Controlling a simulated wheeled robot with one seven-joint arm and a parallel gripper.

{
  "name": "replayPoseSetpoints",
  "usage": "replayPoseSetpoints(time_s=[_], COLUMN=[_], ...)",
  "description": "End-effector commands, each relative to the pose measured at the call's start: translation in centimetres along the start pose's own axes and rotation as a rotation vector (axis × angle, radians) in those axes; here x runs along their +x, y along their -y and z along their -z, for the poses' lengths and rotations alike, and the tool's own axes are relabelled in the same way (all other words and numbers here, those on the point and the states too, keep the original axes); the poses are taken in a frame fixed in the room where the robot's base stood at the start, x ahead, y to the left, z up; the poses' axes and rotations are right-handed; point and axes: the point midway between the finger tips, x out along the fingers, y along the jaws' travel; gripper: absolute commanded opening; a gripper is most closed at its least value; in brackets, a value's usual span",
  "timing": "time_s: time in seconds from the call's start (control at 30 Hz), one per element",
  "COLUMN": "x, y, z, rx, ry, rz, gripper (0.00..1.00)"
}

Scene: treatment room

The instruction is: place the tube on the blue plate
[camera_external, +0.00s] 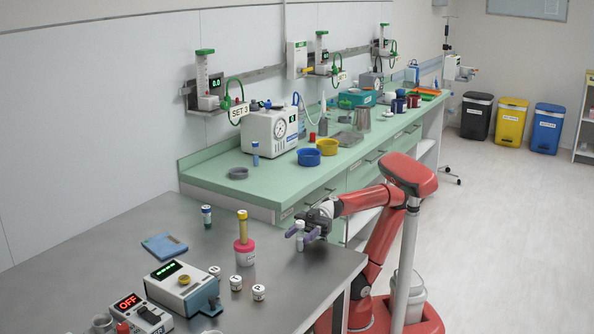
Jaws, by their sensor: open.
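The blue plate (165,246) is a flat square lying on the steel table, left of its middle. My gripper (302,232), with purple fingers, is low over the table's right part. A small pale tube (300,244) stands upright just under and between the fingers. The fingers are open around its upper part; I cannot tell whether either touches it. Which tube the task means is not clear from the picture.
A pink-and-white jar with a yellow-topped tube (243,229) stands between my gripper and the plate. Several small white jars (235,282) and a device with a green display (182,288) are in front. The steel table (130,225) is bare behind the plate.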

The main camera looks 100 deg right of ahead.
Motion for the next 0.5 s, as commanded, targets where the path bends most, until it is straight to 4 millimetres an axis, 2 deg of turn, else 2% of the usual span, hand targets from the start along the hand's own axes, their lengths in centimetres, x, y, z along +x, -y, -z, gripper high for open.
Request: replayPoseSetpoints(time_s=[0.07, 0.33, 0.5], x=[-0.02, -0.04, -0.04], y=[0.00, 0.00, 0.00], z=[0.00, 0.00, 0.01], rx=[0.000, 0.000, 0.000], ry=[0.000, 0.000, 0.000], rz=[0.000, 0.000, 0.000], gripper=[0.38, 0.02, 0.00])
